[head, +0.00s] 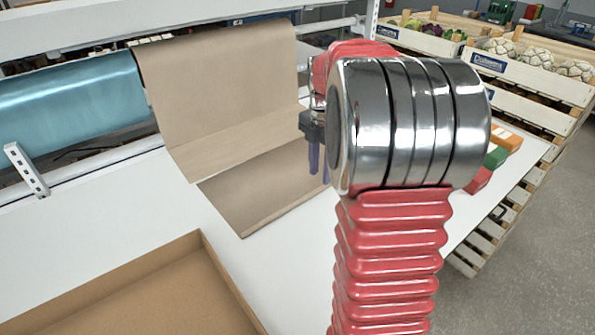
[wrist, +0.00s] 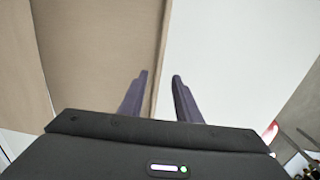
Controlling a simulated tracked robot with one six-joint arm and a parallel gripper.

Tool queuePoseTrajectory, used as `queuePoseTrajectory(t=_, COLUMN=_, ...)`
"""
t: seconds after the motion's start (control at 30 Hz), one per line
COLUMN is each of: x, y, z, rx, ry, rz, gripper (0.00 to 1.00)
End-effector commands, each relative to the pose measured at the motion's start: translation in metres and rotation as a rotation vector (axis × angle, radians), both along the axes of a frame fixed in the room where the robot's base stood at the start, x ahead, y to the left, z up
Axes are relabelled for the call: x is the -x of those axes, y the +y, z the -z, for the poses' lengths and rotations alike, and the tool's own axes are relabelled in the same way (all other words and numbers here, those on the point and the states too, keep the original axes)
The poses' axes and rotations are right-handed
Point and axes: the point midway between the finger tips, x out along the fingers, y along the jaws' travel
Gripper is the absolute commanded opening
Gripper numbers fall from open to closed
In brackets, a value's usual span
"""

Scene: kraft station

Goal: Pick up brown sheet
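A flat brown sheet (head: 265,195) lies on the white table, below a brown paper length (head: 225,85) that hangs from the rack. I cannot tell whether the two are joined. My gripper (head: 319,175) is at the right edge of the flat sheet, its dark fingers pointing down, partly hidden behind my arm. In the wrist view my gripper (wrist: 159,76) is open and empty. There the edge of a brown sheet (wrist: 105,60) runs between the two fingers, with white surface to its right. I cannot tell whether the fingers touch the sheet.
A shallow cardboard box (head: 222,270) sits at the front left. A blue roll (head: 75,97) is on the rack at left. Red, green and orange blocks (head: 497,157) lie at the table's right edge. Wooden crates (head: 540,75) stand beyond. White table (head: 150,205) is bare between box and sheet.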

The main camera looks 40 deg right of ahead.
Motion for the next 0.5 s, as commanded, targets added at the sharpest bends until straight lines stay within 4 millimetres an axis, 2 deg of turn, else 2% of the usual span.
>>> queuePoseTrajectory(t=0.27, x=0.000, y=0.000, z=0.003, rx=0.000, ry=0.001, rz=0.000, gripper=0.30)
queuePoseTrajectory(t=0.5, x=-0.002, y=-0.004, z=0.031, rx=-0.002, ry=0.003, rz=0.000, gripper=0.30)
